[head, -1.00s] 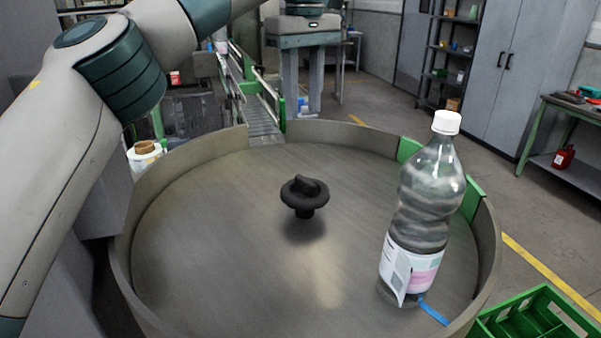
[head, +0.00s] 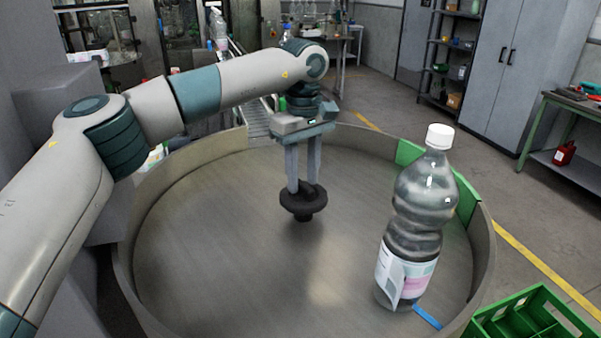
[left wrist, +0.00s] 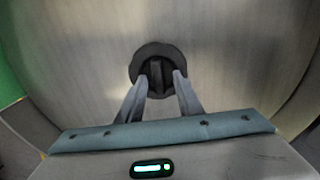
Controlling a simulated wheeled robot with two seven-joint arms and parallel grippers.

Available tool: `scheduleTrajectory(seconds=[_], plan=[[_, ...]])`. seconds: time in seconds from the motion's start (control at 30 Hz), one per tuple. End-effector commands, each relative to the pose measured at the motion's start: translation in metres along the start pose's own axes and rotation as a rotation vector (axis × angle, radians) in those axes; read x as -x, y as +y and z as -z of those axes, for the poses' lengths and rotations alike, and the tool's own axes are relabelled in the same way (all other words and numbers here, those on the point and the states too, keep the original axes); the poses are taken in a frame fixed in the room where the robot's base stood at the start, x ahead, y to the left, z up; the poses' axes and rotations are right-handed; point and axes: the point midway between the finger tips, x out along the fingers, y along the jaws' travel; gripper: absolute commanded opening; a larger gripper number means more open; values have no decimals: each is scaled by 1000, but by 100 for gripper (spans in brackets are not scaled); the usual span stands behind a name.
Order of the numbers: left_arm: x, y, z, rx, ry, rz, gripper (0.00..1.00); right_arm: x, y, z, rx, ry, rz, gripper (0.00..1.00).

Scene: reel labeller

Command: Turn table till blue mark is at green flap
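The round grey turntable (head: 220,240) has a raised rim and a black knob (head: 303,203) at its middle. The blue mark (head: 427,316) lies on the table at the front right, by the foot of a clear labelled bottle (head: 418,205). The green flap (head: 408,153) is on the rim at the back right, partly behind the bottle. My left gripper (head: 304,190) points down at the knob. In the left wrist view its open fingers (left wrist: 160,80) lie either side of the knob's ridge (left wrist: 157,76), with gaps beside it; contact cannot be told. My right gripper is not in view.
The bottle stands upright near the right rim. A green crate (head: 535,318) is outside the rim at the front right. A conveyor (head: 258,118) meets the table at the back. The table's left and front surface is clear.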

Motion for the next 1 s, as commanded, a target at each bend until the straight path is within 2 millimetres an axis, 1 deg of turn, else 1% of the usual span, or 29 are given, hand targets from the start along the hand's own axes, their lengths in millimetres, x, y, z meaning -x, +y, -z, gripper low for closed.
scheduleTrajectory(seconds=[0.13, 0.4, 0.43, 0.53, 0.57, 0.83, 1.0], plan=[[-6, 0, 0, 0, 0, 0, 33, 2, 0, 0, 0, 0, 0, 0], [-6, 0, 0, 0, 0, 0, 33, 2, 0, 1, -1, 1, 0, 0], [-6, 0, 0, 0, 0, 0, 28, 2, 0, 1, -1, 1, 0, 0], [-6, 0, 0, 0, 0, 0, 4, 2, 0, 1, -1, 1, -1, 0], [-6, 0, 0, 0, 0, 0, 0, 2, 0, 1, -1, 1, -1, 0], [-6, 0, 0, 1, 0, 1, 0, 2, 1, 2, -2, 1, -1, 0], [-7, 4, -4, 9, 0, 2, 0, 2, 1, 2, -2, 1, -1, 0]])
